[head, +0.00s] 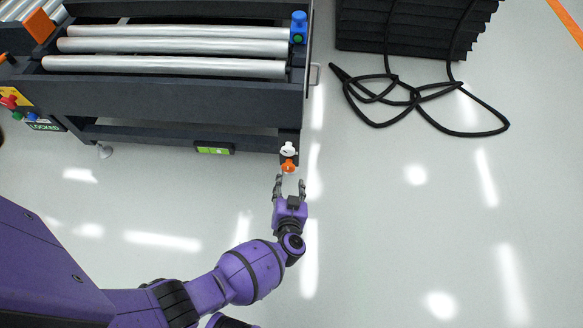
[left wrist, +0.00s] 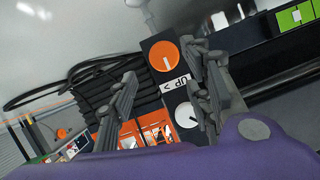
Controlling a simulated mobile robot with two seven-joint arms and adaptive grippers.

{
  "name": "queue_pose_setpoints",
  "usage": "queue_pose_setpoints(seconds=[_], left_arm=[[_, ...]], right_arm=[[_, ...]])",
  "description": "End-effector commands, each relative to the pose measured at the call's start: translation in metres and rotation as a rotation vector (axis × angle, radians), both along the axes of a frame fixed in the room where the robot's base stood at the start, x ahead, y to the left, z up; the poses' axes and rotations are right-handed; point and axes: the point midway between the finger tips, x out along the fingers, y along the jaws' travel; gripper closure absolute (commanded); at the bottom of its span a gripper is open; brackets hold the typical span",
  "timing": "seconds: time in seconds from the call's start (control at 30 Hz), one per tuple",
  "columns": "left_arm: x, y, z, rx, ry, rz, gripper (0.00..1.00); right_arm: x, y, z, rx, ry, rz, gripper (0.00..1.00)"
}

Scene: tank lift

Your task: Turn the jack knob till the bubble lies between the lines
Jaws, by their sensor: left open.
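The orange jack knob (head: 289,166) sits at the front right corner of the dark roller frame, just below a white knob (head: 289,150). In the left wrist view the orange knob (left wrist: 163,56) is round with a white pointer line, above an "UP" label (left wrist: 175,84) and the white knob (left wrist: 186,115). My left gripper (head: 290,182) is open, just short of the orange knob and apart from it. In the left wrist view its fingers (left wrist: 165,90) stand either side of the label. The green level (head: 213,149) is on the frame's front; its bubble is too small to place. My right gripper is out of view.
The roller frame (head: 190,105) carries several steel rollers and a blue part (head: 298,27). A black cable (head: 430,105) lies looped on the floor beside a black ribbed block (head: 400,30).

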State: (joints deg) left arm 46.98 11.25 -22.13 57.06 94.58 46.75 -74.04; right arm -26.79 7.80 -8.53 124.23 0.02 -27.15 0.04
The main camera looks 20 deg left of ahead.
Motion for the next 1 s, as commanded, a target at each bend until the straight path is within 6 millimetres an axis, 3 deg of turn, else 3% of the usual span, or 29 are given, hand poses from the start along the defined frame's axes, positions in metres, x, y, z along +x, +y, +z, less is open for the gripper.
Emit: queue_pose_setpoints(seconds=[0.2,0.4,0.6,0.8,1.0], left_arm=[[0.030,0.012,-0.016,0.002,-0.001,-0.001,0.54],[0.054,0.021,-0.025,0.001,-0.001,-0.002,0.54],[0.062,0.024,-0.027,0.000,-0.002,-0.001,0.54],[0.063,0.024,-0.026,-0.001,-0.002,-0.001,0.54],[0.062,0.024,-0.026,-0.001,-0.002,-0.002,0.79]], right_arm=[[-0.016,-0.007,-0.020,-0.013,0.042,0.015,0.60],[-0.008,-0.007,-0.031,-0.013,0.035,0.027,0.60],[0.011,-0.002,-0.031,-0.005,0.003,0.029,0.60],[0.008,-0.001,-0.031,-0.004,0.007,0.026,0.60],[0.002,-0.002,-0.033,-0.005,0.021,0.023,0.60]])
